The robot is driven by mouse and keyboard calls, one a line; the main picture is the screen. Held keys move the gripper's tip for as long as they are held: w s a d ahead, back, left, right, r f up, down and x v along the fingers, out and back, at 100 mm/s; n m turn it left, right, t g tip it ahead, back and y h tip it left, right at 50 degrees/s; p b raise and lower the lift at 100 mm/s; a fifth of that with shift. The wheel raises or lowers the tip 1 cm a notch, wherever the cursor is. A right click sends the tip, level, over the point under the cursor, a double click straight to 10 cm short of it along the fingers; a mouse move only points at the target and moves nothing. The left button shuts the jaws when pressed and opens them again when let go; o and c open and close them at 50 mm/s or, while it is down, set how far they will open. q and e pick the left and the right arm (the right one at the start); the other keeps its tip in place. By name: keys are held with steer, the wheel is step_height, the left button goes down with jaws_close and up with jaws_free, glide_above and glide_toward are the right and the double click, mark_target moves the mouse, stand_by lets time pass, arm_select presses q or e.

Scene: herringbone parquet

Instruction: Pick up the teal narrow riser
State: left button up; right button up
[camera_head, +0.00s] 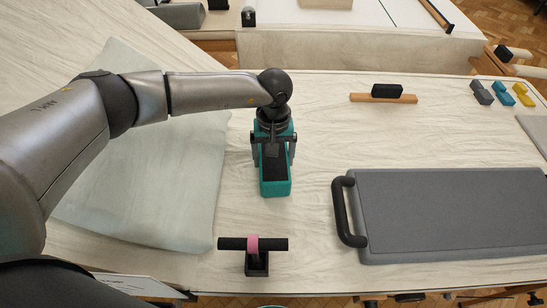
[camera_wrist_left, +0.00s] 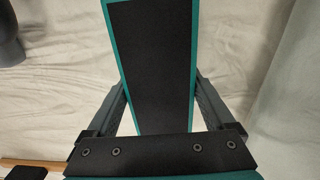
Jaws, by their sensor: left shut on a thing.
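The teal narrow riser (camera_head: 275,187) is a long teal block with a black top panel, near the middle of the table in the head view. My left gripper (camera_head: 273,152) comes down over it from above, with one finger on each long side. It is shut on the riser. In the left wrist view the riser (camera_wrist_left: 152,60) runs between the two fingers of the gripper (camera_wrist_left: 158,112). The gripper's body hides part of the riser. I cannot tell whether the riser touches the table. My right gripper is not in view.
A pale folded cloth (camera_head: 165,190) lies left of the riser. A black bar with a pink band (camera_head: 253,244) stands in front. A grey board with a black handle (camera_head: 455,215) lies right. A wooden strip with a black block (camera_head: 384,97) lies behind right, near several small coloured pieces (camera_head: 503,93).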

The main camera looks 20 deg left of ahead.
arm_select(q)
steer(key=c, duration=0.7)
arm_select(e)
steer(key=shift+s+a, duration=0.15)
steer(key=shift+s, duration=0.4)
arm_select(q)
steer(key=shift+r, duration=0.1)
